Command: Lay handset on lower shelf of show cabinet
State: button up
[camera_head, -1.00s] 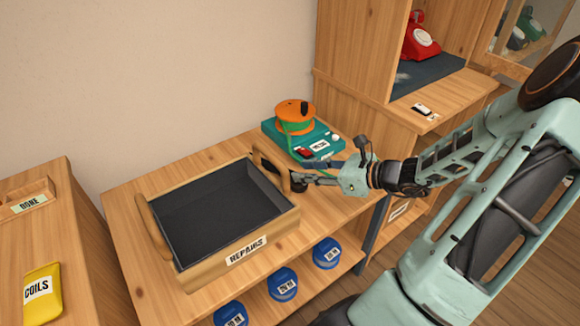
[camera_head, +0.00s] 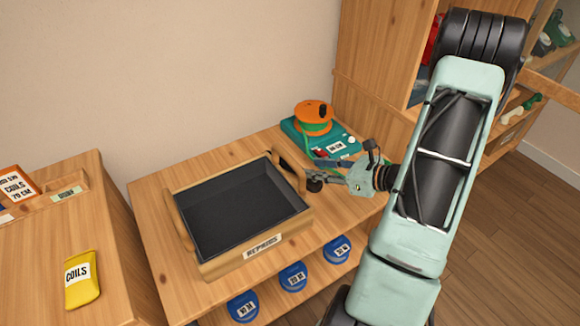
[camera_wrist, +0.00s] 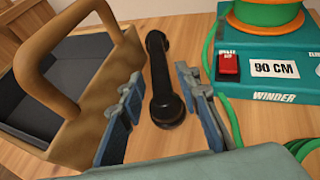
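A black handset (camera_wrist: 158,75) lies on the wooden bench between the repairs tray and the teal winder. In the wrist view it runs lengthwise between my fingers, with a visible gap on both sides. My gripper (camera_wrist: 160,95) is open around it, low over the bench; in the head view my gripper (camera_head: 325,172) is beside the tray's right handle. One dark end of the handset (camera_head: 314,185) shows there. What looks like the show cabinet is at the upper right; its lower shelf (camera_head: 503,128) bears a green and a cream handset (camera_head: 513,108). My arm hides part of it.
The repairs tray (camera_head: 262,249) has raised handles close to my gripper. The winder (camera_head: 340,150) with an orange spool and green cord stands just behind. A wooden compartment with a red phone (camera_head: 432,45) is mostly behind my arm.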

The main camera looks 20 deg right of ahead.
aim_at(290, 170)
jog(key=b+x, duration=0.2)
jog(key=x, duration=0.8)
jog(key=shift+a+f, duration=0.1)
jog(key=shift+a, duration=0.05)
grip_shut()
